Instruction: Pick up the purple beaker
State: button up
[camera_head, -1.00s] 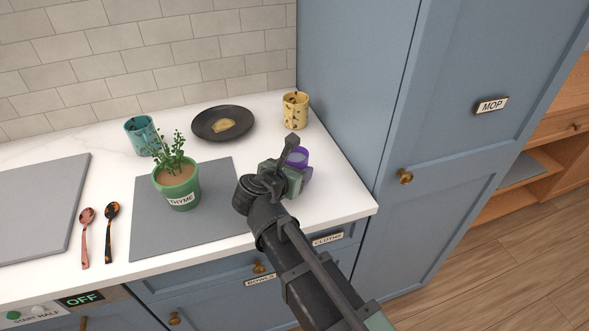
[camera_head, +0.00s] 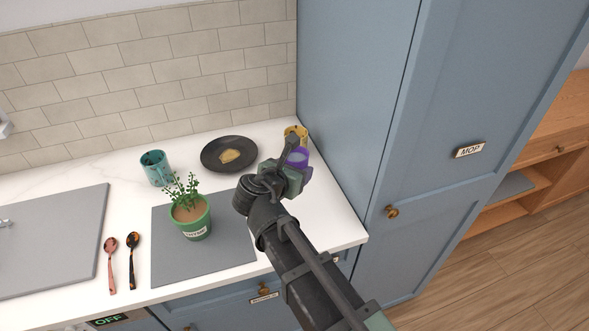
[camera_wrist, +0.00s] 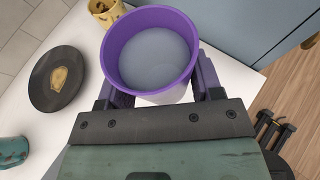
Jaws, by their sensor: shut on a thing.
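The purple beaker (camera_head: 297,158) is between the jaws of my gripper (camera_head: 293,166) above the right part of the white counter. In the wrist view the purple beaker (camera_wrist: 106,62) is seen from above, with a purple rim and a greyish inside. The two fingers of my gripper (camera_wrist: 152,92) are shut on its sides. The beaker looks upright and appears raised off the counter. The gripper hides much of its lower part in the head view.
A yellow mug (camera_head: 297,132) stands just behind the beaker, near the blue cabinet (camera_head: 345,110). A dark plate (camera_head: 213,153) lies to the left, with a teal mug (camera_head: 155,168) and a potted thyme (camera_head: 190,216) beyond. Two spoons (camera_head: 132,262) lie farther left.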

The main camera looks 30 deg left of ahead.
jog(key=shift+r+p, duration=2.7)
jog(key=shift+r, duration=0.6)
